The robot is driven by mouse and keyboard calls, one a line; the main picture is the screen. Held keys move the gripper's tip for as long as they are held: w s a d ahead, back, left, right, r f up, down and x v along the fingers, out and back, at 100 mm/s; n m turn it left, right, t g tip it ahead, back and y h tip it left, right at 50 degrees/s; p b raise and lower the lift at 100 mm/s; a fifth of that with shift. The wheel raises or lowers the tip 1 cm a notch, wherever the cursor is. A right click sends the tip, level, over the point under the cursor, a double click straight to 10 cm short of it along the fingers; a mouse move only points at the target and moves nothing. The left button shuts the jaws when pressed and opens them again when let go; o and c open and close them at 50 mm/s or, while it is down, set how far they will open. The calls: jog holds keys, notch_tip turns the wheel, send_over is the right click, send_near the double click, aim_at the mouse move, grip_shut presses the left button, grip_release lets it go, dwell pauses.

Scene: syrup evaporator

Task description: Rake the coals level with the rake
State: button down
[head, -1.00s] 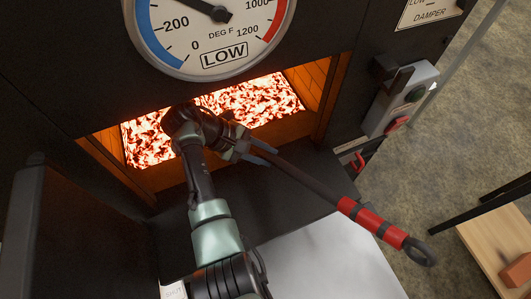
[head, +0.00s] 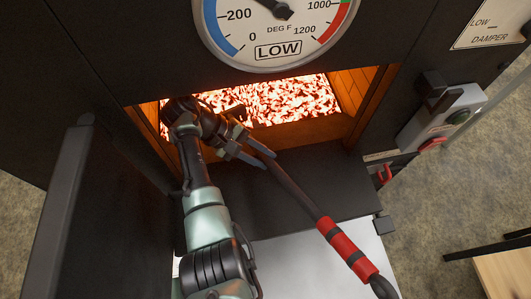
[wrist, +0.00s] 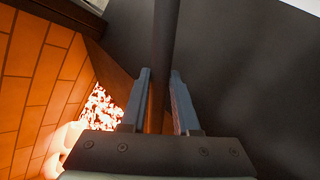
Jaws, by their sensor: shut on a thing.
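The rake (head: 290,190) has a dark shaft and a red grip with black bands (head: 345,250). It slants from the firebox mouth down to the lower right, its end ring near the bottom edge. My gripper (head: 250,155) is shut on the shaft at the firebox opening. In the wrist view the shaft (wrist: 163,40) runs between my two fingers (wrist: 160,100). The glowing coals (head: 285,100) lie inside the firebox behind my wrist; a patch shows in the wrist view (wrist: 100,108). The rake's head cannot be made out clearly; my arm hides the left part of the coals.
Brick walls (head: 355,88) and a dark front sill (head: 310,178) frame the opening. An open dark door (head: 65,200) stands at left. A round gauge (head: 278,30) marked LOW hangs above. A switch box (head: 440,120) is at right. A pale metal surface (head: 290,265) lies below.

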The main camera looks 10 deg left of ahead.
jog(key=shift+w+d+r, duration=0.1)
jog(key=w+d, duration=0.1)
jog(key=d, duration=0.3)
jog(key=w+d, duration=0.2)
jog(key=d, duration=0.3)
jog(key=w+d+p, duration=0.1)
jog(key=d, duration=0.4)
jog(key=shift+w+d, duration=0.1)
jog(key=shift+w, duration=0.2)
jog(key=s+a, duration=0.1)
jog(key=a, duration=0.3)
jog(key=s+a+p, duration=0.1)
jog(key=s+a, duration=0.1)
jog(key=a, duration=0.3)
jog(key=s+a+p, duration=0.1)
jog(key=a, duration=0.4)
jog(key=shift+s+a, duration=0.25)
jog(key=shift+s, duration=0.1)
